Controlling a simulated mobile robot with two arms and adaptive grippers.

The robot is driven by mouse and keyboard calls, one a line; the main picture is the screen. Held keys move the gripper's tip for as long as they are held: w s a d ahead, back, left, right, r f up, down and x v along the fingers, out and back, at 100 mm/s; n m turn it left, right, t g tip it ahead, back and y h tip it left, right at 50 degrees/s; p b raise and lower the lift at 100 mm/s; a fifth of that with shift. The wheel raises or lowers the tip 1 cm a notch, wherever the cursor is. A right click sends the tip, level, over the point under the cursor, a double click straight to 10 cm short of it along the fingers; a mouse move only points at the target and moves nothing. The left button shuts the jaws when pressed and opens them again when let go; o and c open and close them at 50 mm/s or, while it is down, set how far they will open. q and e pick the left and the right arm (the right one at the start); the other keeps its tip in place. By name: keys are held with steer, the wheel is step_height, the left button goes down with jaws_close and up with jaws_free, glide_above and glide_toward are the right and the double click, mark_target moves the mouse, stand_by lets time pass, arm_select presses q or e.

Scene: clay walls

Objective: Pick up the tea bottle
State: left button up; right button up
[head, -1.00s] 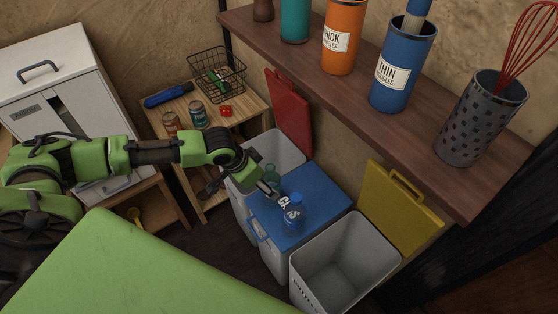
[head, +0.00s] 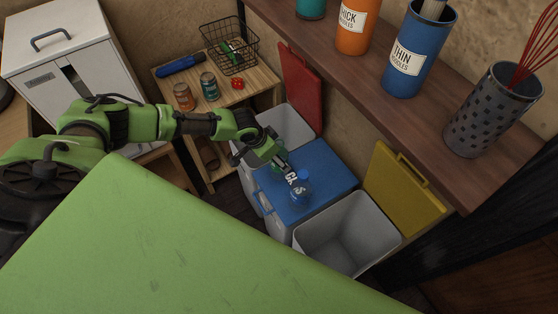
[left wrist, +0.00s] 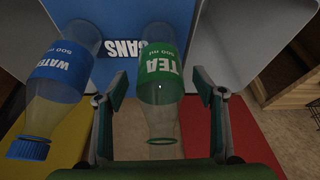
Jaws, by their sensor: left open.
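The tea bottle (left wrist: 160,75) is clear with a green TEA label. In the left wrist view it is between the two fingers of my left gripper (left wrist: 160,88), with a gap on both sides. The gripper is open. In the head view my left gripper (head: 284,166) is over the blue bin lid, and it and the arm mostly hide the tea bottle. The water bottle (head: 301,188), with a blue label and cap, stands on the lid close by. It also shows left of the gripper in the left wrist view (left wrist: 58,75). My right gripper is not in view.
The blue lid (head: 322,165) is marked CANS. An open bin with a red lid (head: 300,88) is behind it, and one with a yellow lid (head: 402,190) is to the right. A shelf (head: 400,112) with canisters overhangs the bins. A small wooden table (head: 225,95) holds cans and a basket.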

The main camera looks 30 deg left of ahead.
arm_select(q)
steer(key=shift+x, duration=1.5)
steer(key=shift+r, duration=0.1)
steer(key=c, duration=1)
steer(key=shift+c, duration=0.2)
steer(key=shift+r, duration=0.1)
